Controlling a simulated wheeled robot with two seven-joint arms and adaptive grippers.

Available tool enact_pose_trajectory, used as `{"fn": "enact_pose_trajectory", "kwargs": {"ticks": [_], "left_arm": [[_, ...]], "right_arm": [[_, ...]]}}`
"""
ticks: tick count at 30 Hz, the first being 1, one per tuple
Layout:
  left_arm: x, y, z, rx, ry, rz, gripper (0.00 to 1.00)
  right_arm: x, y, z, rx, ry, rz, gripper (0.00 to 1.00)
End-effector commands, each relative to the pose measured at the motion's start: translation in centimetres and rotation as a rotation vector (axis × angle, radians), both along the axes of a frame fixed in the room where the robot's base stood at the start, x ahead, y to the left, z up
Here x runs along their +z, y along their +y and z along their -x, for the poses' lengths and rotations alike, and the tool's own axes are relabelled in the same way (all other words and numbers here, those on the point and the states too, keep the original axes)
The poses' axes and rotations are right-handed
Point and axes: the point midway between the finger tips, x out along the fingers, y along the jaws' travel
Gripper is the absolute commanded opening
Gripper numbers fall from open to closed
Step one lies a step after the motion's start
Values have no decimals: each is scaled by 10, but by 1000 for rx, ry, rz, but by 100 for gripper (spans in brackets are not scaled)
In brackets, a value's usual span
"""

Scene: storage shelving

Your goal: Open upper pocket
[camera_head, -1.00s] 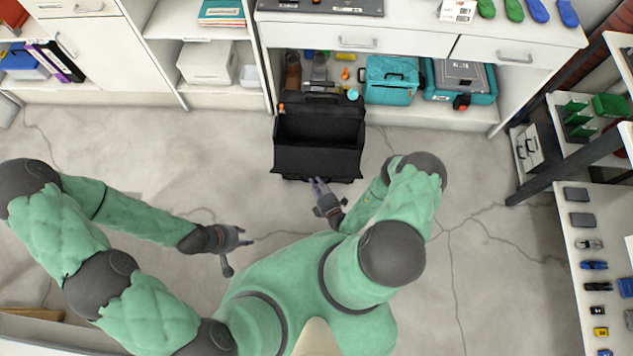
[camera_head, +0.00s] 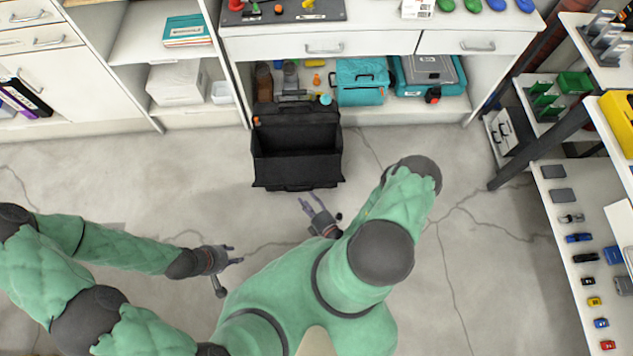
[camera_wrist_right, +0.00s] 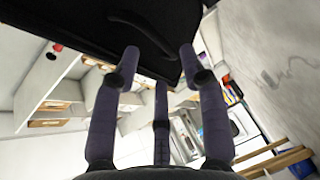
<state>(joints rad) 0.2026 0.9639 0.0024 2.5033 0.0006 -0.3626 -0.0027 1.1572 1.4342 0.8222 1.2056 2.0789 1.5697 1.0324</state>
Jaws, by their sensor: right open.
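A black bag (camera_head: 258,172) stands on the floor in front of the low shelf in the head view. Its main compartment is open at the top and looks dark and empty. An upper section with a small orange tag (camera_head: 257,120) lies along its far side. My right gripper (camera_head: 306,200) is just short of the bag's near side, with fingers spread and empty. In the right wrist view its fingers (camera_wrist_right: 158,70) are apart below the black bag (camera_wrist_right: 90,22), and a dark handle shows on the bag. My left gripper (camera_head: 240,254) is open and empty over the floor, left of my right gripper.
Behind the bag, the low shelf holds a teal bag (camera_head: 360,92), a teal case (camera_head: 425,85) and small tools. Shelving with small items (camera_head: 580,238) stands on the right. The floor around the bag is clear.

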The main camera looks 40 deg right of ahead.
Motion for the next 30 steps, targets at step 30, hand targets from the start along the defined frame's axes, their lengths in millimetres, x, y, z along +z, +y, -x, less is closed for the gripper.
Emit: {"fn": "enact_pose_trajectory", "kwargs": {"ticks": [30], "left_arm": [[0, 0, 0, 0, 0, 0, 40]], "right_arm": [[10, 1, 61, 0, 0, 1, 43]]}}
